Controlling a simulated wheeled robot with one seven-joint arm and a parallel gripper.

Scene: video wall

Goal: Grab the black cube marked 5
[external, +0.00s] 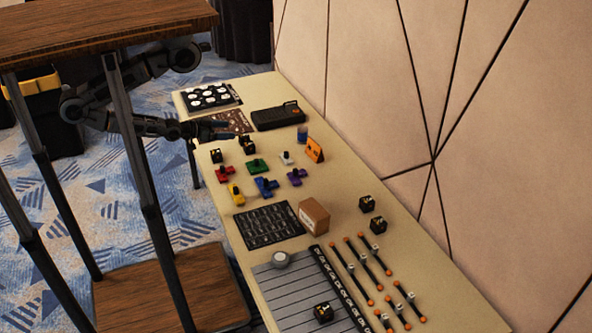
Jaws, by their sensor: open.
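Several small black cubes with pale markings stand on the long cream table (268,235). One black cube (247,145) is just beyond my gripper's fingertips, and another black cube (216,156) is a little to the left and nearer the camera. Two more, a black cube (367,204) and a black cube (378,225), stand at the right near the wall. A further black cube (323,312) is on the grey ridged panel. The numbers are too small to read, so I cannot tell which is 5. My gripper (231,130) is open and empty, fingers pointing right.
Coloured pieces, including green (257,165), blue (266,187) and yellow (236,194), lie in the table's middle. An orange stand (315,150), a black case (278,116) and a brown box (314,217) are nearby. The wall (370,90) borders the far side.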

